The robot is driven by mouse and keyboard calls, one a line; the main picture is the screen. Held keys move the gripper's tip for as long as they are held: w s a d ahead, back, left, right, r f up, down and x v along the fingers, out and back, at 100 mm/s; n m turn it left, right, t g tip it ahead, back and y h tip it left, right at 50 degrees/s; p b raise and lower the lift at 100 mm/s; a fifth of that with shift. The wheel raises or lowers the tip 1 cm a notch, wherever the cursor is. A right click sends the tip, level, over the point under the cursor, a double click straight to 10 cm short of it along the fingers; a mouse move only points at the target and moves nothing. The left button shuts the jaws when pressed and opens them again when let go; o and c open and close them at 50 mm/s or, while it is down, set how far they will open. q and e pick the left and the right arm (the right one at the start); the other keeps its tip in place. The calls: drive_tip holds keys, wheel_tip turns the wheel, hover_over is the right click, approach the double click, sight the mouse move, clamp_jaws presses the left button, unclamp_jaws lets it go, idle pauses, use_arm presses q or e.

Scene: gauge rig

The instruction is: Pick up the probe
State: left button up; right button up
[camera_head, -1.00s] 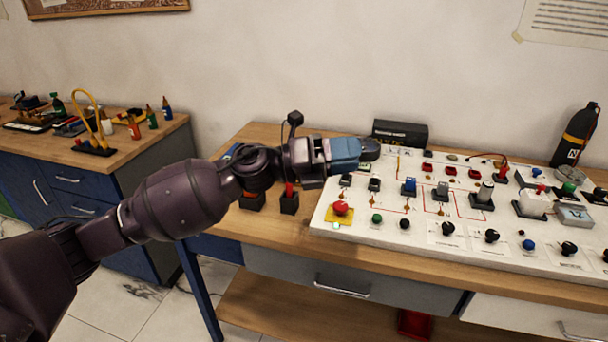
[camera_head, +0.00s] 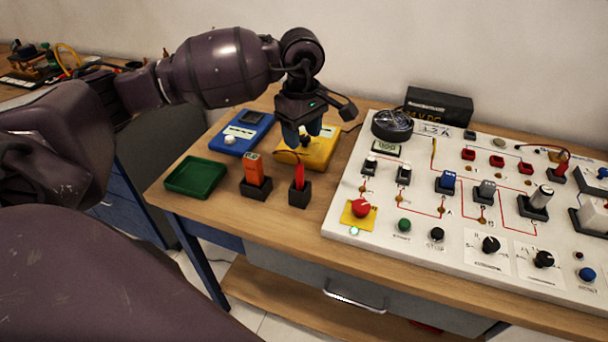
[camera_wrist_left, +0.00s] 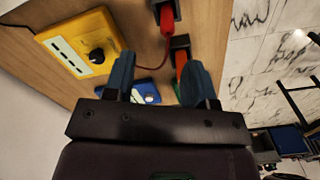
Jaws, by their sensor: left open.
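A red probe (camera_head: 299,177) stands upright in a black holder (camera_head: 299,195) on the wooden table, left of the white panel. In the left wrist view the red probe (camera_wrist_left: 166,17) is near the top edge, with a red cable running from it. My left gripper (camera_head: 301,137) points down, open and empty, above and behind the probe, in front of part of the yellow box. In the left wrist view the blue fingers (camera_wrist_left: 158,80) are spread apart, with nothing between them. My right gripper is not in view.
An orange device (camera_head: 254,170) stands in a second black holder just left of the probe. A green tray (camera_head: 196,177), a blue box (camera_head: 241,132) and a yellow box (camera_head: 321,152) lie nearby. The white panel (camera_head: 336,222) with knobs and switches fills the right.

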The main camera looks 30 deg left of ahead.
sight(300, 163)
use_arm(q)
drive_tip(key=shift+s, duration=0.25)
wheel_tip(300, 163, down, 6)
drive_tip(key=shift+w+r, duration=0.1)
drive_tip(key=shift+r, duration=0.05)
drive_tip(key=shift+s+f, duration=0.15)
drive_tip(key=shift+f, duration=1.15)
drive_tip(key=shift+s+f, duration=0.15)
drive_tip(key=shift+f, duration=1.15)
clamp_jaws()
